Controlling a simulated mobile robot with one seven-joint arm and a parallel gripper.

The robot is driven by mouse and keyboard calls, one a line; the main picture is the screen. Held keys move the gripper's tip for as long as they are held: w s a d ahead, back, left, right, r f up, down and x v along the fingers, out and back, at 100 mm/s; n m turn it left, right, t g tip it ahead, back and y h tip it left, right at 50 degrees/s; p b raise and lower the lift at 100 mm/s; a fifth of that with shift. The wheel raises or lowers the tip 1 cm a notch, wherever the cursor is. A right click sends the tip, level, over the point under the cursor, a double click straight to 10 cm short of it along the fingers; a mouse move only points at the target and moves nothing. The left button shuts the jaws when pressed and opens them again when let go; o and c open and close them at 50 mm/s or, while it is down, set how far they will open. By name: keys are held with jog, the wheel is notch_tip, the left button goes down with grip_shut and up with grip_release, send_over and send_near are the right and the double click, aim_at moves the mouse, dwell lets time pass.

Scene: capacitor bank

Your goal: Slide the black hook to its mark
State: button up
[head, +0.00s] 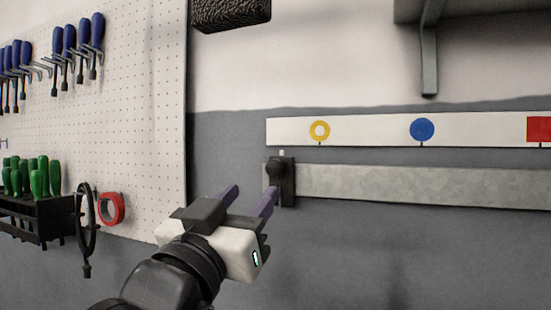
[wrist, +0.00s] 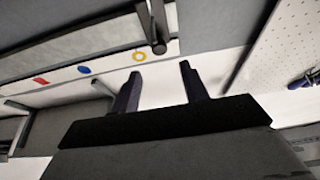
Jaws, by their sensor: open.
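The black hook (head: 287,182) sits at the left end of the grey rail (head: 400,184), with a round knob on its front and a small pale tab above it. Above the rail a white strip (head: 370,131) bears a yellow ring (head: 320,130), a blue disc (head: 422,129) and a red square (head: 539,129). The hook stands left of all three marks. My gripper (head: 249,190) is open and empty, just left of and below the hook. In the wrist view the hook (wrist: 152,26) lies beyond the open fingers (wrist: 157,78), apart from them.
A pegboard (head: 140,110) at left carries blue screwdrivers (head: 78,45), a rack of green-handled tools (head: 35,205) and a red tape roll (head: 111,209). A shelf bracket (head: 429,50) hangs above the strip. The wall below the rail is clear.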

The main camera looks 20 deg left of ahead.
aim_at(273, 169)
jog(key=p+x, duration=0.3)
jog(key=x, duration=0.7)
jog(key=shift+w+p, duration=0.15)
jog(key=shift+p, duration=0.2)
grip_shut()
